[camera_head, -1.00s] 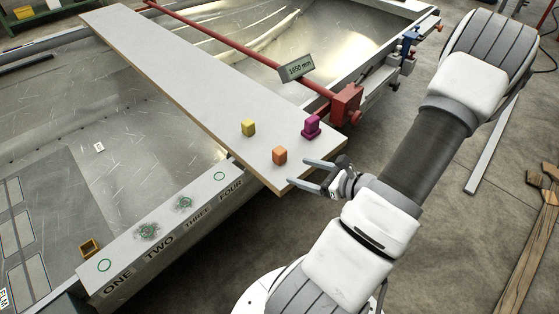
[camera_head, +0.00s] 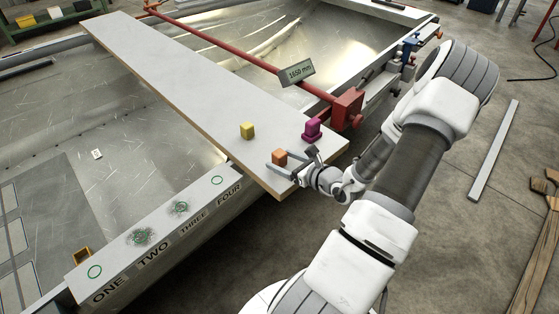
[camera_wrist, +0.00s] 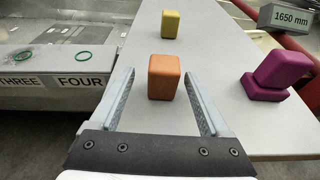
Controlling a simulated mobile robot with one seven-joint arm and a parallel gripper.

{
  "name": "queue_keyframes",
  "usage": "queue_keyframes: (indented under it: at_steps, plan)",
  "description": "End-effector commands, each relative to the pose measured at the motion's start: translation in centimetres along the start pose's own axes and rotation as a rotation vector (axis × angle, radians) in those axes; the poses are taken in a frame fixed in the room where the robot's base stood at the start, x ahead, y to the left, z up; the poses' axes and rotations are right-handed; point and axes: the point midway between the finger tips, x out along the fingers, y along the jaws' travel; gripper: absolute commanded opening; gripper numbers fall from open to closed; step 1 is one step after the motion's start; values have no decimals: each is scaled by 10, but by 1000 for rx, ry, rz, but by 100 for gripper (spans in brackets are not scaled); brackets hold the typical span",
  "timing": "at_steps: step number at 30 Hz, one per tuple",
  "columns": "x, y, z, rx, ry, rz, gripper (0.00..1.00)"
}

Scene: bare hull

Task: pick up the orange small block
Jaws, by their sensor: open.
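The orange small block (camera_head: 280,157) sits on the grey board (camera_head: 190,85) near its front end. My gripper (camera_head: 279,163) is open, low over the board, with its fingers reaching to either side of the orange block. In the wrist view the orange block (camera_wrist: 164,76) stands upright between the two fingertips of my gripper (camera_wrist: 158,88). Gaps show on both sides of it, so the fingers do not appear to touch it.
A yellow block (camera_head: 247,131) stands beyond the orange one. A magenta block (camera_head: 312,129), made of two stacked parts, stands to the right. A red bar with a clamp (camera_head: 346,108) and a 1650 mm sign (camera_head: 297,73) lie behind it.

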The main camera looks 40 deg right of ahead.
Motion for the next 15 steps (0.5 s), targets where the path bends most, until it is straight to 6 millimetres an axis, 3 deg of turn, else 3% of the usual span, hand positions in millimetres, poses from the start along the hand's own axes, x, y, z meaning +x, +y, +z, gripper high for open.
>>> queue_keyframes:
  at_steps: [9,15]
  plan:
    - [44,-4,1,-2,-1,2,80]
    - [50,-4,4,0,-1,1,80]
